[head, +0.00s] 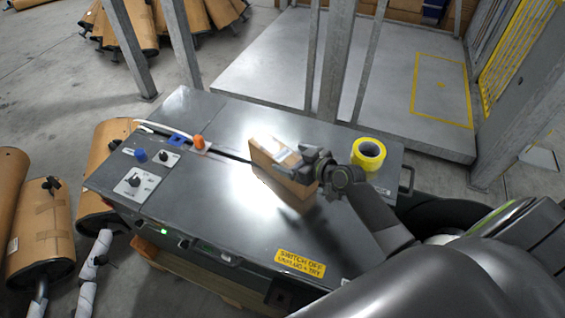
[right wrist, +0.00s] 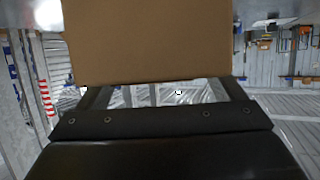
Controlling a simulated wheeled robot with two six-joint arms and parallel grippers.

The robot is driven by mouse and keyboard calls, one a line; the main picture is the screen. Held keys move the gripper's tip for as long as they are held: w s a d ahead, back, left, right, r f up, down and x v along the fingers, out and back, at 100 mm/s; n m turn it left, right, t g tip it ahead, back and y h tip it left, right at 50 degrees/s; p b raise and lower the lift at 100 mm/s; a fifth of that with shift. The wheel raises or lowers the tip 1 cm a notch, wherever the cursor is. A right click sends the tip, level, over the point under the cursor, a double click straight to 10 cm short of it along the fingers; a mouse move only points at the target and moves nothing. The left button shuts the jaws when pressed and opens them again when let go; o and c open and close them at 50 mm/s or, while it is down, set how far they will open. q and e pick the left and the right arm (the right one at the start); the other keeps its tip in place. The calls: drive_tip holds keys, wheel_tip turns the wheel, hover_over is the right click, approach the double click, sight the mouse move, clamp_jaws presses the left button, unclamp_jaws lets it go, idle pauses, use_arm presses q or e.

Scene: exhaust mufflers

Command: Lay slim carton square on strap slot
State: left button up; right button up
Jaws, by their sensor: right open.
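The slim brown carton (head: 272,165) with a pale patch on top is at the middle of the grey machine table, seemingly standing on a narrow side. The dark strap slot (head: 232,157) runs across the table top and meets the carton; the carton hides part of it. The carton's long side looks turned at an angle to the slot. My right gripper (head: 307,163) is open at the carton's upper right end. In the right wrist view the carton's plain brown face (right wrist: 148,45) fills the upper middle, just beyond the gripper. My left gripper is not in view.
An orange knob (head: 198,142), blue button (head: 140,155) and dial panel (head: 134,184) are at the left. Grey posts (head: 331,60) rise behind. The table front is clear beside a yellow warning label (head: 300,263).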

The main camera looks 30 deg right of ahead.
drive_tip(key=shift+x, duration=1.15)
drive_tip(key=shift+c, duration=0.3)
drive_tip(key=c, duration=1.7)
wheel_tip(320, 180, up, 10)
drive_tip(key=p, duration=0.1)
drive_tip(key=s+a+r+n+g+y, duration=0.2)
drive_tip(key=s+a+r+n+y, duration=0.1)
drive_tip(key=s, duration=0.5)
drive_tip(key=s+a+r+n+g+y, duration=0.3)
drive_tip(key=s+a+r+n, duration=0.1)
drive_tip(key=s+r, duration=0.3)
drive_tip(key=shift+s+a+y, duration=0.4)
drive_tip(key=shift+s+a, duration=0.25)
drive_tip(key=shift+a, duration=0.05)
drive_tip(key=shift+r, duration=0.15)
